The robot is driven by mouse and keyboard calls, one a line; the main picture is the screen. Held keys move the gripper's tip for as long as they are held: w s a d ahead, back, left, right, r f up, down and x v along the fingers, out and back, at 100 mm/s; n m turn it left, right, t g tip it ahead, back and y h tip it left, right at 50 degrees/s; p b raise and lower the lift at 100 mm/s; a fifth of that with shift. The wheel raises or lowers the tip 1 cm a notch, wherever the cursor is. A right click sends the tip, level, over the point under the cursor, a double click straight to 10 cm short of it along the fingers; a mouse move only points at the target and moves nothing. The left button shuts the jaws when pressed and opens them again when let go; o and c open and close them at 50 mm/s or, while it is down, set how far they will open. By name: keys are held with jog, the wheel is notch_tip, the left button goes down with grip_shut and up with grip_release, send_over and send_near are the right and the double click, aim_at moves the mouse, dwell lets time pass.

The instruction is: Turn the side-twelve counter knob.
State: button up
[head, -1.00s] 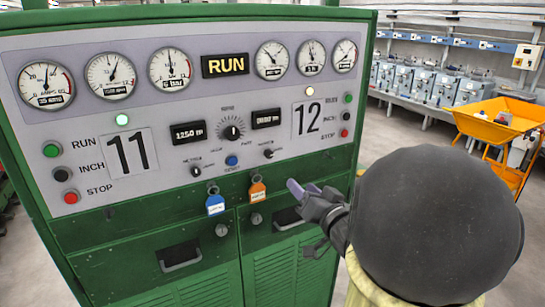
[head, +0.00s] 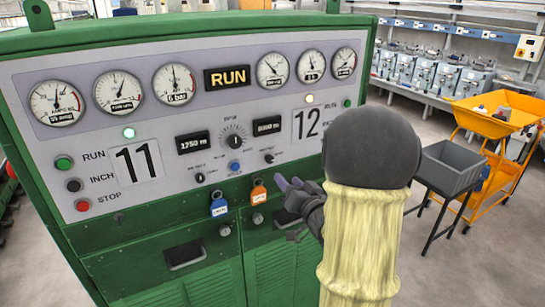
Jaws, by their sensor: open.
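The green cabinet's grey control panel (head: 75,140) has a side marked 11 (head: 137,161) and a side marked 12 (head: 306,123). A small black knob (head: 269,158) sits left of and below the 12, under the right-hand display (head: 267,126); I take it as the side-twelve counter knob, though its label is too small to read. A similar knob (head: 200,178) is on the eleven side. My gripper (head: 287,208) is open and empty, below and right of the side-twelve knob, apart from it in the picture. My arm hides the panel's lower right.
A large dial (head: 234,141) and a blue button (head: 234,166) sit left of the knob. A blue tag (head: 218,207) and an orange tag (head: 258,194) hang below. A grey crate (head: 455,165) on a stand and an orange cart (head: 500,113) stand right.

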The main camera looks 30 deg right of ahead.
aim_at(271, 161)
jog(key=w+p, duration=0.4)
jog(key=w, duration=0.6)
jog(key=shift+r, duration=0.15)
jog(key=shift+w+p, duration=0.35)
jog(key=shift+w, duration=0.1)
jog(key=shift+d, duration=0.1)
grip_shut()
